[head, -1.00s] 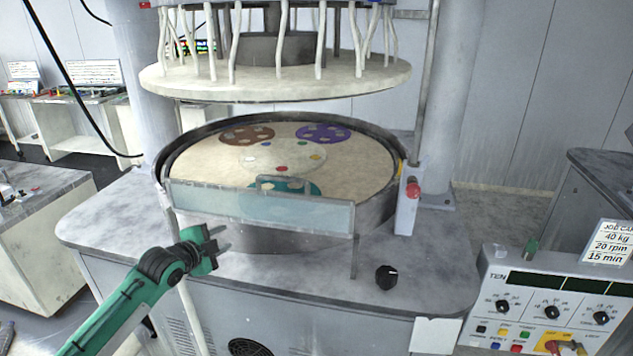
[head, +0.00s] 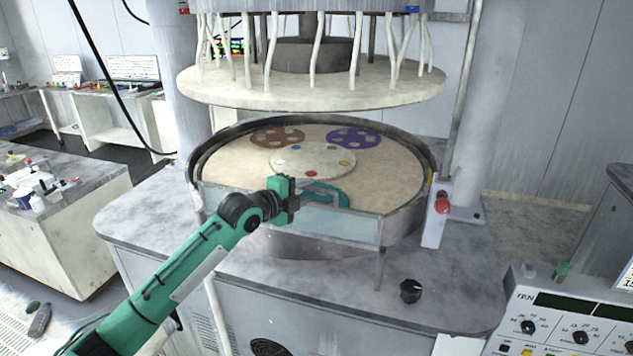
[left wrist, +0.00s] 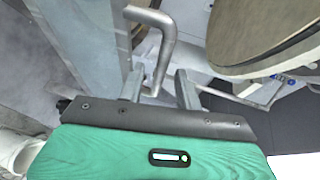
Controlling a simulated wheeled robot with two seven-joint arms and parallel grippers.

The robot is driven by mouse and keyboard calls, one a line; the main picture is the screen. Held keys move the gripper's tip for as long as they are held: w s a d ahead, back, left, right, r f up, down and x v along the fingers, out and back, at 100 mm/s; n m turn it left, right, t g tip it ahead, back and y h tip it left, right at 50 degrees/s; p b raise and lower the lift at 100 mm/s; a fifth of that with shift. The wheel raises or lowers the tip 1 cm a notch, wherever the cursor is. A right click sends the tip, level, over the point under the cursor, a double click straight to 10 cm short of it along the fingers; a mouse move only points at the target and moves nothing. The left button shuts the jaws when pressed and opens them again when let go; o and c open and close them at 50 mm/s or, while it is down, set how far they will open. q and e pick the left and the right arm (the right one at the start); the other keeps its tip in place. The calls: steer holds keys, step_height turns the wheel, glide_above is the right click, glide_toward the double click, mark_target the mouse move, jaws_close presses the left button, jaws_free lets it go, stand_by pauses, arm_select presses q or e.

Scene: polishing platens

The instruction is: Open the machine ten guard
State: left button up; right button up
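The machine ten guard (head: 340,224) is a clear, grey-edged panel standing upright across the front of the round polishing basin. In the left wrist view the panel (left wrist: 75,35) is at the upper left, with its bent metal handle bar (left wrist: 165,30). My left gripper (head: 294,198) is at the guard's top edge, near its handle. In the left wrist view the left gripper (left wrist: 160,88) has its two fingers apart, and the lower end of the handle reaches down between them. Contact with the fingers is not clear. My right gripper is not in view.
The round basin (head: 225,160) holds coloured carriers on a pale platen. An upper plate (head: 310,90) with several hanging hoses is above it. A post with a red button (head: 442,205) stands right of the guard. The control panel marked TEN (head: 565,310) is at the lower right.

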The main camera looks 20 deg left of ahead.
arm_select(q)
steer(key=shift+p+x, duration=0.65)
steer(key=shift+x, duration=1.7)
jaws_close()
